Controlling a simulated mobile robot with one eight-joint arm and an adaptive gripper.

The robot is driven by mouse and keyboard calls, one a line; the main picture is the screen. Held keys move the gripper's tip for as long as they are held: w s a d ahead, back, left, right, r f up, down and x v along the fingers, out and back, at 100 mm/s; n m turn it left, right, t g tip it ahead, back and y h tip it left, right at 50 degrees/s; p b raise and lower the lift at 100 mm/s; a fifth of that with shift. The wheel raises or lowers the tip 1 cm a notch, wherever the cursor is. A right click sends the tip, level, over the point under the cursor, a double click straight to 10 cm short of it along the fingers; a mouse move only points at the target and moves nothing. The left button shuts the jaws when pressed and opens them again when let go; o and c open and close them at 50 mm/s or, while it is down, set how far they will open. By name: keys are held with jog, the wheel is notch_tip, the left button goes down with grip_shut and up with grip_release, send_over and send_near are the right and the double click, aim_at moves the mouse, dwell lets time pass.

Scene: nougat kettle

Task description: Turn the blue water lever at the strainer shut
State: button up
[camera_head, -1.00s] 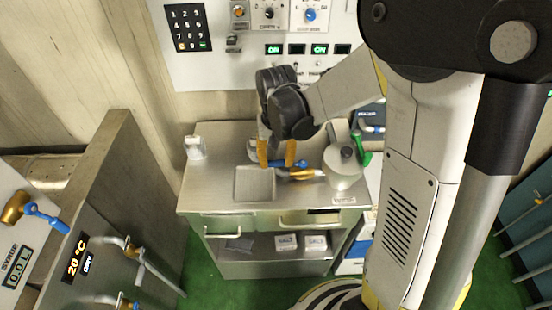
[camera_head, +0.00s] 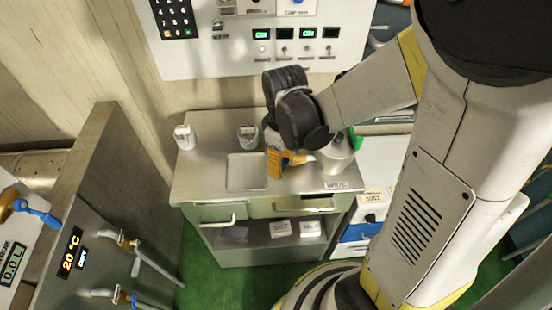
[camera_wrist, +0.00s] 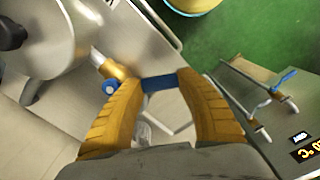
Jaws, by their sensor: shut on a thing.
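My gripper (camera_head: 279,163) has orange fingers and is over the counter, left of the metal strainer vessel (camera_head: 338,160). In the wrist view the fingers are closed on the blue lever (camera_wrist: 160,82), with a blue bar between the tips (camera_wrist: 160,80). A brass valve body (camera_wrist: 118,70) with a blue round hub (camera_wrist: 110,87) is beside the left finger, and the finger hides the stretch between hub and bar. The vessel's shiny side (camera_wrist: 65,35) fills the upper left of the wrist view. In the head view my wrist and fingers hide most of the lever.
The counter (camera_head: 215,125) carries a square recess (camera_head: 247,171) and two small pale containers (camera_head: 185,137) (camera_head: 248,137). A side panel (camera_head: 75,210) with a 20 °C display and blue-handled taps (camera_head: 123,240) stands at left. Green floor (camera_wrist: 235,50) is open beyond the counter.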

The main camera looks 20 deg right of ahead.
jog(key=s+d+n, duration=0.1)
jog(key=n, duration=0.2)
jog(key=shift+s+d+n, duration=0.3)
jog(key=shift+s+d, duration=0.05)
jog(key=shift+d, duration=0.05)
jog(key=shift+s+d+n, duration=0.25)
jog(key=shift+d+n, duration=0.2)
jog(key=shift+n, duration=0.3)
jog(key=shift+s+d+n, duration=0.2)
jog(key=shift+d+n, duration=0.25)
jog(key=shift+n, duration=0.3)
jog(key=o, duration=1.4)
jog(key=shift+r, duration=0.1)
notch_tip(320, 180, up, 12)
jog(key=shift+f, duration=0.1)
